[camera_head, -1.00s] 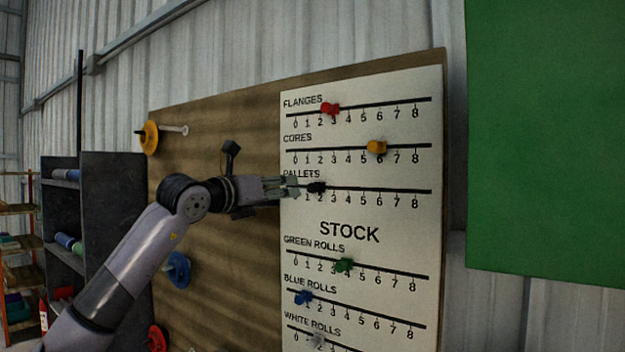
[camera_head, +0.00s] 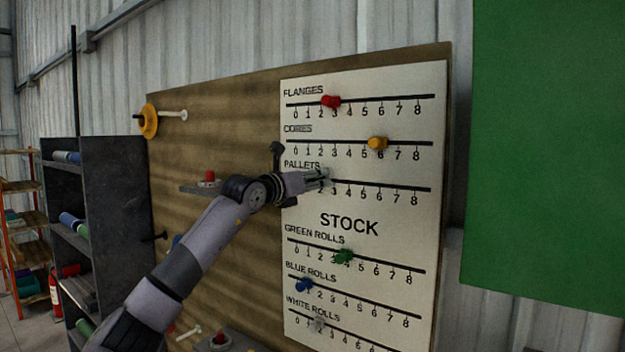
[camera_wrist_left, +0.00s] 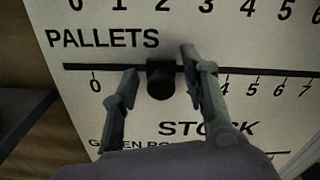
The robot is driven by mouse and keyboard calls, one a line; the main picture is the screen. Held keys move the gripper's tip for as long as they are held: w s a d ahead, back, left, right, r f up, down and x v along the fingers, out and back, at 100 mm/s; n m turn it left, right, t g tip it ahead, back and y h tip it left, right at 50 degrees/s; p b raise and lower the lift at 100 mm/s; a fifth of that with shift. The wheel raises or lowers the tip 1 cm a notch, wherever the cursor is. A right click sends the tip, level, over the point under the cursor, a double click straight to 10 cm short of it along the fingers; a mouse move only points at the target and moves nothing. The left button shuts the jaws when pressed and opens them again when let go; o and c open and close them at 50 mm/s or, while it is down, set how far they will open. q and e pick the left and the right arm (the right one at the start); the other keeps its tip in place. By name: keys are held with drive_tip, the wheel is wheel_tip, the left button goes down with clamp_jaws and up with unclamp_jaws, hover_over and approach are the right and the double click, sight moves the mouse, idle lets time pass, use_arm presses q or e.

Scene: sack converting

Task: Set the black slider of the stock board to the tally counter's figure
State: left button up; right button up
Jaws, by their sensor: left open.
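The stock board (camera_head: 350,225) is a white panel with several horizontal scales. The black slider (camera_wrist_left: 161,80) sits on the PALLETS track (camera_wrist_left: 255,72), at about 2 by the spacing of the marks. My left gripper (camera_head: 325,177) is at the left part of that track. In the left wrist view my left gripper (camera_wrist_left: 158,66) is open, one finger on each side of the slider. I cannot tell whether either finger touches it. In the head view the gripper hides the slider. I cannot make out a tally counter's figure. My right gripper is not in view.
Other sliders are red (camera_head: 331,101), orange (camera_head: 377,143), green (camera_head: 343,256), blue (camera_head: 305,285) and white (camera_head: 318,323). A brown backboard (camera_head: 230,110) carries a yellow disc (camera_head: 149,121) and a small ledge with a red-topped item (camera_head: 208,177). A green panel (camera_head: 550,150) hangs at right.

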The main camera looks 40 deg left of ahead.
use_arm(q)
clamp_jaws()
idle(0.3)
idle(0.4)
